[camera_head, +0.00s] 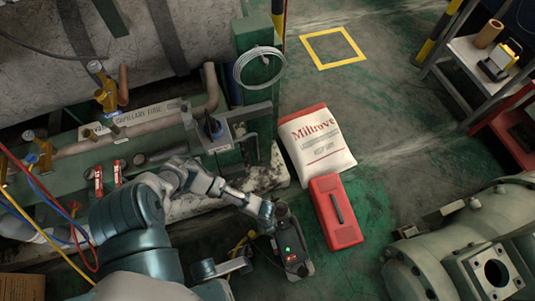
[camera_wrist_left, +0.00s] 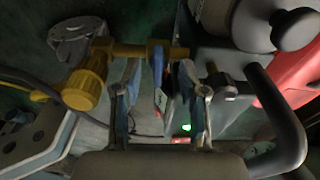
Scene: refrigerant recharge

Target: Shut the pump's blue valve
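The pump (camera_head: 293,252) is a dark unit with a green light, on the floor beside a red case. Its blue valve (camera_wrist_left: 158,65) shows in the left wrist view as a narrow blue piece on a brass fitting (camera_wrist_left: 90,82). In the head view the gripper and pump parts hide the blue valve.
The red case (camera_head: 337,212) and a white-and-red bag (camera_head: 318,140) stand close to the pump. In the left wrist view a black handle (camera_wrist_left: 290,120) rises right of the fingers. Pipework with brass valves (camera_head: 105,95) and hoses fills the left. Free floor (camera_head: 390,120) lies beyond the bag.

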